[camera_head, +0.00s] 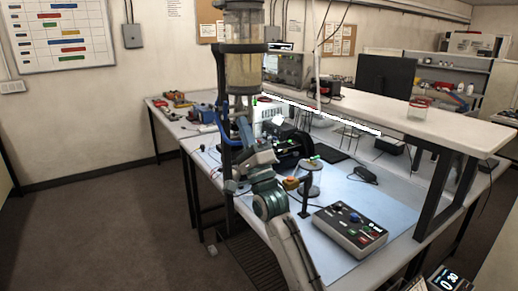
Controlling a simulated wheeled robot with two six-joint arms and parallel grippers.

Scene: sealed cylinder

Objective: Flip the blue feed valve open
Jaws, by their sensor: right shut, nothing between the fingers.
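A tall clear cylinder (243,70) with dark collars stands upright at the picture's centre-left. Blue parts that look like the feed valve and its piping (224,122) sit low beside the cylinder's column. They are small, and I cannot tell the lever's position. My right arm rises from the bottom centre, and my right gripper (242,136) is near the blue parts at the column. It is shut and empty. Its fingertips are small and partly lost against the clutter, so I cannot tell whether they touch the valve. My left gripper is not in view.
A control box (350,229) with knobs and buttons lies on the blue mat (338,187). A dark round wheel-like part (307,146) and a small post (305,195) stand right of my arm. A raised shelf (440,128) runs behind. Floor at left is clear.

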